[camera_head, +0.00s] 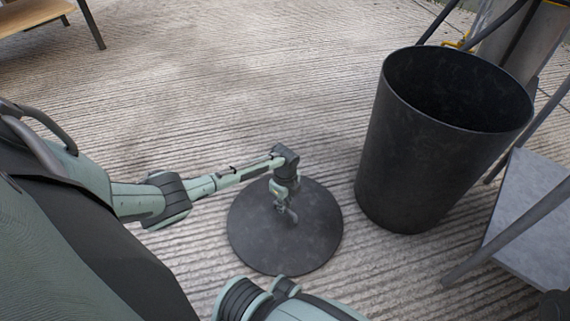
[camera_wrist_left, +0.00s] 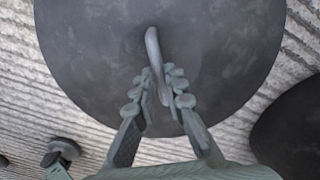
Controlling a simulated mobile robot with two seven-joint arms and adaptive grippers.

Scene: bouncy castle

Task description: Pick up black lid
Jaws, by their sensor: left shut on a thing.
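The black lid (camera_head: 285,243) is a round dark disc lying low over the ribbed floor, left of a black bin. My left gripper (camera_head: 287,208) is over the middle of the lid. In the left wrist view the lid (camera_wrist_left: 225,60) fills most of the picture, with a curved grey handle (camera_wrist_left: 153,55) at its centre. There the two fingers of my left gripper (camera_wrist_left: 160,92) are closed around the handle. I cannot tell whether the lid touches the floor. My right gripper does not show.
The open, empty-looking black bin (camera_head: 420,165) stands upright just right of the lid. A grey-topped table (camera_head: 535,215) with metal legs is at the right edge. A wooden bench (camera_head: 35,14) is at the top left. The floor (camera_head: 240,80) beyond the lid is clear.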

